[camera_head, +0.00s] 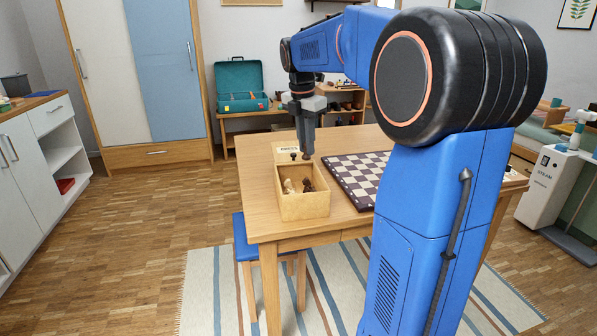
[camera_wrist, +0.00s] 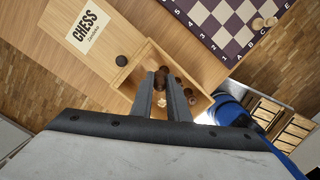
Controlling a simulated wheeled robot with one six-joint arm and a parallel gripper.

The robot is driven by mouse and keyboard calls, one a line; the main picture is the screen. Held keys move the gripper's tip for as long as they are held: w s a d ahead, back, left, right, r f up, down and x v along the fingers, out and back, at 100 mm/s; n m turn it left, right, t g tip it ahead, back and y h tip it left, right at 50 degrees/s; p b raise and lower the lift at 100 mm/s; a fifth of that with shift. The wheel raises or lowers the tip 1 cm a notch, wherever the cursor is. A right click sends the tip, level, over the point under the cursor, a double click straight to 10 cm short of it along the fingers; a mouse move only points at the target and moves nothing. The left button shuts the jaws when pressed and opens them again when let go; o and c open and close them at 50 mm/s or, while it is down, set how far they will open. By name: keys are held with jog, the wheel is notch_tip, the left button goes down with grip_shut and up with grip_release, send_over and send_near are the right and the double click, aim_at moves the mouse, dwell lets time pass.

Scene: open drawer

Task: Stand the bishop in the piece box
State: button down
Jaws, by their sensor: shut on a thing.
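My gripper (camera_head: 307,150) is shut on a dark brown chess piece (camera_wrist: 161,77), seen between the fingertips in the wrist view. I take it as the bishop; its shape is mostly hidden by the fingers. The gripper is above the far end of the open wooden piece box (camera_head: 305,208). The box holds light pieces (camera_head: 289,187) and dark pieces (camera_head: 308,185) at its bottom. In the wrist view my gripper (camera_wrist: 163,76) overlaps the box opening, and I cannot tell the held piece's height above the floor of the box.
A card marked CHESS (camera_wrist: 88,30) and a round dark knob (camera_wrist: 121,61) are beside the box opening. A chessboard (camera_head: 352,175) lies to the right on the wooden table (camera_head: 258,190). Light pieces (camera_wrist: 264,23) stand at the board's edge.

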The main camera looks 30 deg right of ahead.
aim_at(306, 156)
jog(key=shift+f, duration=2.9)
jog(key=shift+f, duration=0.1)
jog(key=c, duration=2)
grip_release()
jog(key=r, duration=0.4)
jog(key=a+r, duration=0.1)
jog(key=r, duration=0.7)
jog(key=shift+s+a+r, duration=0.1)
jog(key=shift+s+a, duration=0.05)
jog(key=shift+s, duration=0.1)
jog(key=s+a+f+m+t, duration=0.1)
jog(key=s+a+f+m, duration=0.3)
jog(key=s+f+m, duration=0.3)
jog(key=s+a+f+m+t+y, duration=0.1)
jog(key=s+a+f+m, duration=0.4)
jog(key=s, duration=0.7)
jog(key=s+a+f+m+t, duration=0.2)
jog(key=s+a+f+m, duration=0.3)
jog(key=s+f+m, duration=0.3)
jog(key=shift+s+a+f+m, duration=0.1)
jog(key=shift+s+f+m, duration=0.15)
jog(key=shift+s, duration=0.45)
jog(key=shift+s+a+f+m, duration=0.15)
jog(key=shift+s+f, duration=0.1)
jog(key=shift+s, duration=0.4)
